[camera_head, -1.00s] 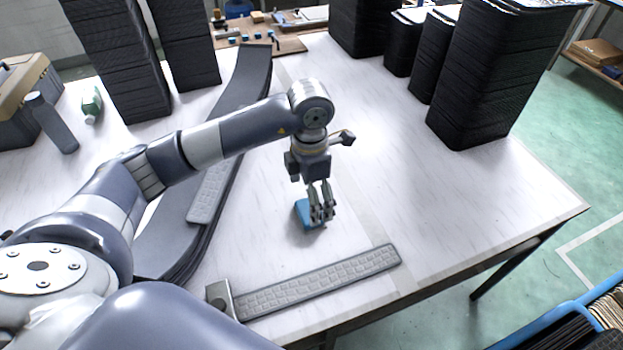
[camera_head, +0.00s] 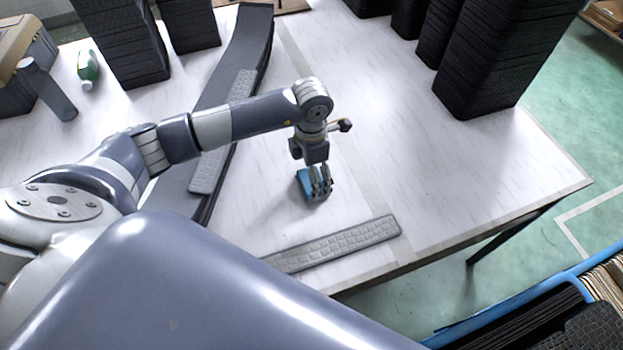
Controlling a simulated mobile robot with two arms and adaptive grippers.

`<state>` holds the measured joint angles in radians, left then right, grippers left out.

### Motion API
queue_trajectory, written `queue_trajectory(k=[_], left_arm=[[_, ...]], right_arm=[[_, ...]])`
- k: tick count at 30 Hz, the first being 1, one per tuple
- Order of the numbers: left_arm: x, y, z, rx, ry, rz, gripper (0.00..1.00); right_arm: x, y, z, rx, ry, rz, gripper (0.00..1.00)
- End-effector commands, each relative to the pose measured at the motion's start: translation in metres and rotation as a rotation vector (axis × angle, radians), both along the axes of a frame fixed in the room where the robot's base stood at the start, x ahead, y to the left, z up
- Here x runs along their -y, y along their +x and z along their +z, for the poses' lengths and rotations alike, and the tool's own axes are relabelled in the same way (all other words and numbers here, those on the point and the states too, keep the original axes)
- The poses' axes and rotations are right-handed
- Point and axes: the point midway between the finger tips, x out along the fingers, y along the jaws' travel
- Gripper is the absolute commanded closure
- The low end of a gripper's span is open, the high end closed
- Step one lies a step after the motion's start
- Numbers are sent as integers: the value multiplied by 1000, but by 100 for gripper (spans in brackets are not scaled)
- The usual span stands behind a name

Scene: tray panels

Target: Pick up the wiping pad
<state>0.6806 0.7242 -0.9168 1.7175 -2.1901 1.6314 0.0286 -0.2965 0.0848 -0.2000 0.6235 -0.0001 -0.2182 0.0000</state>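The wiping pad (camera_head: 304,182) is a small blue piece on the white table, near the middle of the view. My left gripper (camera_head: 320,192) points down right at the pad, with its fingers over the pad's right part. The fingers hide some of the pad, and I cannot tell whether they have closed on it. The pad appears to be at table level. My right gripper is out of view.
A grey textured strip (camera_head: 345,242) lies in front of the pad. Long dark curved panels (camera_head: 235,60) lie to the left, with a grey strip (camera_head: 204,172) on them. Tall black stacks (camera_head: 500,60) stand at the back. The table (camera_head: 450,190) is clear to the right.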

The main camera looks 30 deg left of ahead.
Motion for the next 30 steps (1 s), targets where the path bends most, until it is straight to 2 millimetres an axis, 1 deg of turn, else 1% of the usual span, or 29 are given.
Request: queue_trajectory(k=[1, 3, 6, 13, 19, 20, 30], left_arm=[[0, -1, -6, -4, 0, 1, 7], [1, -1, -15, -2, -2, 0, 7], [0, 0, -22, 1, -1, 0, 7], [0, 0, -23, 2, -1, -1, 7], [0, 0, -23, 2, -1, 0, 52], [0, 0, -23, 2, -1, 0, 54], [0, 1, -22, 2, -1, 0, 55]], right_arm=[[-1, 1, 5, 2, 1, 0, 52], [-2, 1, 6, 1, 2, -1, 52], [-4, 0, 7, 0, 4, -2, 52], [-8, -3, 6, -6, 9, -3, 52], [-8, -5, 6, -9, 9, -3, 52], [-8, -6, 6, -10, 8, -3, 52], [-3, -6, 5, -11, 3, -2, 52]])
